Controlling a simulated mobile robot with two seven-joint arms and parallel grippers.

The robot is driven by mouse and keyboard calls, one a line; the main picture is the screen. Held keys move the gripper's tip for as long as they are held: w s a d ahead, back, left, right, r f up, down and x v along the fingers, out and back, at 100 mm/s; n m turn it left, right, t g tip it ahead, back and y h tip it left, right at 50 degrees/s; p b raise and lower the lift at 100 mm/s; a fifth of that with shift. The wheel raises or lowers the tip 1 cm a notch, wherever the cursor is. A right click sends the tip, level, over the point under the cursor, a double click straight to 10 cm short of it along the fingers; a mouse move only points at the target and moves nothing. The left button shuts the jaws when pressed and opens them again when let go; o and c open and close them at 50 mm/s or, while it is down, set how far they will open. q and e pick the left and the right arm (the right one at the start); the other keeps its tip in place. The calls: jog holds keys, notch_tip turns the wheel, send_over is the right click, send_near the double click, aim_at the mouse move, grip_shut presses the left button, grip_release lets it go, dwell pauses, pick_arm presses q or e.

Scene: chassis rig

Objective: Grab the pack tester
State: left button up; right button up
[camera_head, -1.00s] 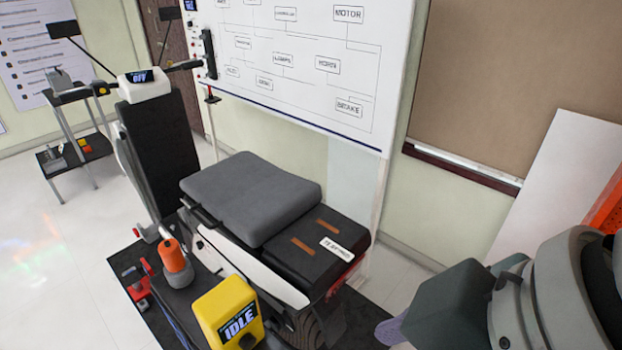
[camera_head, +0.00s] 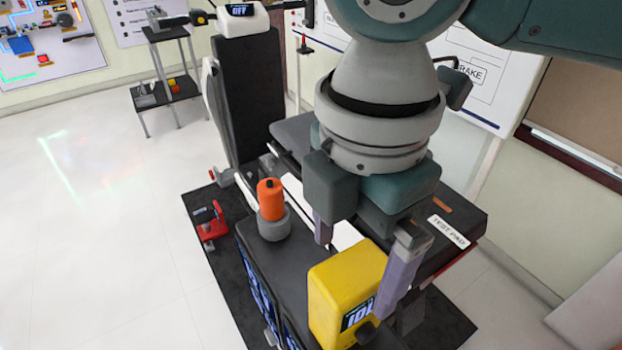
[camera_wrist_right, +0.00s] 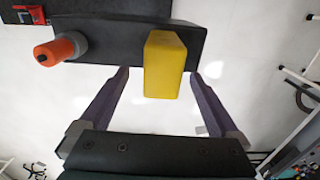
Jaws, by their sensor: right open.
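The pack tester is most likely the yellow box (camera_head: 338,285) with a dark display reading "IDLE", partly covered by a finger in the head view. It stands on the near end of a dark bench. My right gripper (camera_head: 362,262) is open above and around it, one finger on each side in the head view. In the right wrist view the yellow box (camera_wrist_right: 165,64) lies between and slightly beyond the two open fingertips (camera_wrist_right: 160,80), with gaps on both sides. No grip is seen. My left gripper is not in view.
An orange-topped cylinder on a grey base (camera_head: 270,200) stands on the same bench (camera_head: 290,250), left of the yellow box. A red device (camera_head: 212,228) sits on the black mat. The scooter rig with seat and "TEST PAD" label (camera_head: 448,232) is close to my right gripper. Open floor lies left.

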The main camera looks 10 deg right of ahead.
jog(key=shift+s+f+p, duration=0.1)
jog(key=shift+f+p, duration=0.25)
jog(key=shift+f, duration=0.05)
notch_tip(320, 180, down, 4)
jog(key=shift+s+d+r+p, duration=0.1)
jog(key=shift+d+p, duration=0.05)
jog(key=shift+p, duration=0.45)
jog(key=shift+f, duration=0.3)
jog(key=shift+c, duration=0.4)
grip_shut()
